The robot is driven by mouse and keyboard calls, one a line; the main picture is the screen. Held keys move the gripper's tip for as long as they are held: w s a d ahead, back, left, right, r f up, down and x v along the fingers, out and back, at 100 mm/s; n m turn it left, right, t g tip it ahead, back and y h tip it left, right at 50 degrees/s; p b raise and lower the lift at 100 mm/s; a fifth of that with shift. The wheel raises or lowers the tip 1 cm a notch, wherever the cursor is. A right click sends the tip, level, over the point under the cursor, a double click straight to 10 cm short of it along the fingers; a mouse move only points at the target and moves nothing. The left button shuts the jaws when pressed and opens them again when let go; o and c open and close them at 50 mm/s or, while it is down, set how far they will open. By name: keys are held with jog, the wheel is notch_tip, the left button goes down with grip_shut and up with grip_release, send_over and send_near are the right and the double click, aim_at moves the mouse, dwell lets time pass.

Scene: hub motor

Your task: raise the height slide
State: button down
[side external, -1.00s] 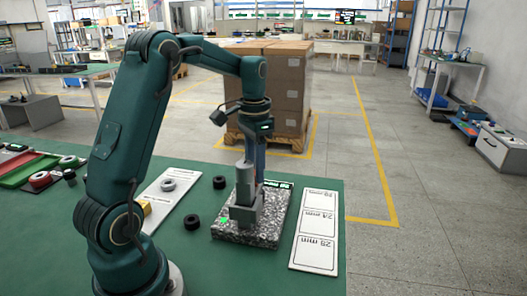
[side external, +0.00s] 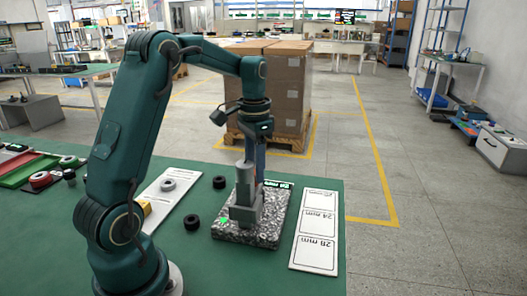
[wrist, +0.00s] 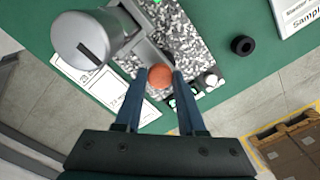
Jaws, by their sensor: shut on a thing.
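The gauge stand has a speckled granite base (side external: 262,232) near the front right of the green table. A grey upright column (side external: 244,175) rises from it, and its round top shows in the wrist view (wrist: 85,38). A grey slide block (wrist: 148,52) sits beside the column, with an orange round knob (wrist: 160,76) at its near end. My gripper (side external: 260,180) points down next to the column. In the wrist view its two blue fingers are closed on either side of the orange knob. The fingers and column hide part of the slide in the side view.
A white card with millimetre boxes (side external: 316,232) lies right of the base. Black rings (side external: 192,221) and (side external: 219,182) lie to the left, near a white strip (side external: 170,190) with a grey ring. Red and green trays (side external: 30,170) are at far left.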

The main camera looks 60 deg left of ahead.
jog(key=shift+r, duration=1.65)
jog(key=c, duration=0.5)
grip_release()
jog(key=shift+r, duration=2.5)
